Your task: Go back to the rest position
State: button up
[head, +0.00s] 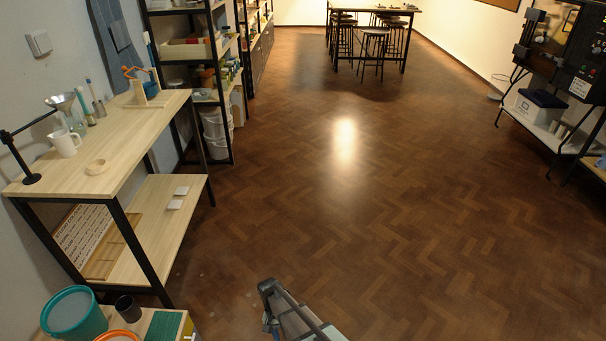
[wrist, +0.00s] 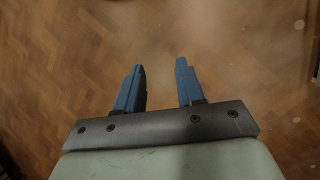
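My gripper (wrist: 161,82) shows in the wrist view with its two blue fingers apart and nothing between them. Below the fingers there is only the wooden floor (wrist: 225,35). In the head view my arm comes in at the bottom middle, over the floor (head: 380,220). The fingertips are hard to make out there. The gripper is to the right of the workbench (head: 140,130) and touches nothing that I can see.
A low stand with a teal-rimmed bucket (head: 72,312) and a dark cup (head: 128,308) is at the bottom left. The workbench holds a white mug (head: 64,143) and a small wooden dish (head: 96,167). Shelves, a far table and dark equipment (head: 575,50) stand around wide free floor.

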jog(key=s+d+r+g+y, duration=0.1)
jog(key=s+d+g+y, duration=0.1)
jog(key=s+d, duration=2.2)
jog(key=shift+s+d+r+y, duration=0.2)
jog(key=shift+s+y, duration=0.1)
jog(key=shift+s, duration=0.3)
